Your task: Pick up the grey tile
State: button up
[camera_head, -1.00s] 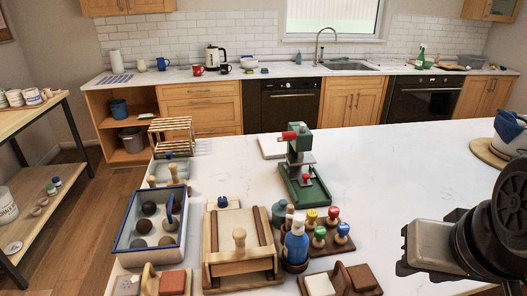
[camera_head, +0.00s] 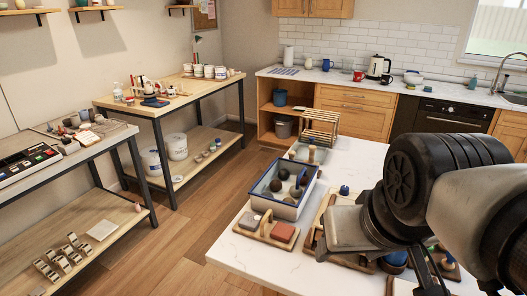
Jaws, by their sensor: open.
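The grey tile (camera_head: 250,220) sits in the left slot of a small wooden holder (camera_head: 262,238) near the front left edge of the white counter. A red-brown tile (camera_head: 284,232) sits in the same holder on its right. My gripper (camera_head: 430,272) is at the lower right, well to the right of the grey tile and apart from it. Only its dark finger parts show; the tips are cut off or hidden. It is open, and I see nothing held in it. My arm hides much of the counter's right side.
A blue-rimmed tray (camera_head: 278,206) with several dark and pale balls stands right behind the tile holder. A wooden press board (camera_head: 318,240) is to its right, partly hidden by my arm. Shelved workbenches (camera_head: 62,140) stand at left, with free wooden floor (camera_head: 185,235) between.

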aim_at(250, 222)
jog(key=u, duration=0.55)
jog(key=i+j, duration=0.15)
jog(key=j, duration=0.15)
jog(key=i+j+z, duration=0.1)
jog(key=i+j, duration=0.25)
jog(key=j, duration=0.3)
jog(key=i+j+z, duration=0.15)
jog(key=j, duration=0.15)
jog(key=i+j, duration=0.15)
jog(key=j, duration=0.15)
jog(key=z, duration=1.7)
